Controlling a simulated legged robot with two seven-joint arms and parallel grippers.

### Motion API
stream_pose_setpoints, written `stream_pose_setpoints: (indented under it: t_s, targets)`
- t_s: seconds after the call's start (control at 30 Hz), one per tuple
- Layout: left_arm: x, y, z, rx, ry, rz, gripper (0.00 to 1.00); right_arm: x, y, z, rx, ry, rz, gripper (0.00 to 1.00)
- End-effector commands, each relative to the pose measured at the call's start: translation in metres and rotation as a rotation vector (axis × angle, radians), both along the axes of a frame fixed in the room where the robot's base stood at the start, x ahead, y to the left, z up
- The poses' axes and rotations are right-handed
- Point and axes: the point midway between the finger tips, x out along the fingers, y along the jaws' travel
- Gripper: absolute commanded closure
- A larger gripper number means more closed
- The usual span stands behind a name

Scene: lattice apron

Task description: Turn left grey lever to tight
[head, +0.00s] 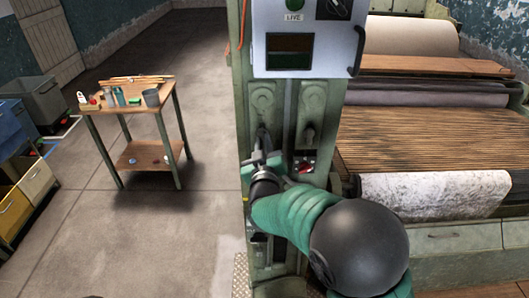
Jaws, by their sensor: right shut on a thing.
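The left grey lever (262,134) is on the left slot of the green machine column (243,120), below a round boss. It hangs roughly straight down, and its lower end is hidden by my gripper. My right gripper (261,158) is shut on this lever's lower end, with my green-sleeved arm coming up from the lower right. The right grey lever (308,138) hangs on the neighbouring plate, apart from my gripper. A tight marking is not readable. My left gripper is not in view.
A control box (305,40) with a screen juts out above the levers. A small red switch (304,167) is close right of my gripper. Rollers and a slatted bed (430,145) fill the right. A wooden table (140,104) with small items stands left; floor between is clear.

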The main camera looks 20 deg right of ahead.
Motion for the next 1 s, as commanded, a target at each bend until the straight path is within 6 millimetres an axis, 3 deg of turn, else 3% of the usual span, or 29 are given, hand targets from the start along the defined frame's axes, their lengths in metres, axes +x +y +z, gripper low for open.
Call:
stream_pose_setpoints:
  t_s: [0.1, 0.4, 1.0]
  targets:
    - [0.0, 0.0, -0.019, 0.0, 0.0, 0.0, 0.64, 0.001, 0.001, 0.001, 0.095, -0.043, 0.002, 1.0]
    - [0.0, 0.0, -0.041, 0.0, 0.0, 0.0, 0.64, 0.001, 0.0, 0.004, 0.287, -0.099, 0.002, 1.0]
    - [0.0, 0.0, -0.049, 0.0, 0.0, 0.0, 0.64, 0.001, 0.0, 0.009, 0.388, -0.131, 0.0, 1.0]
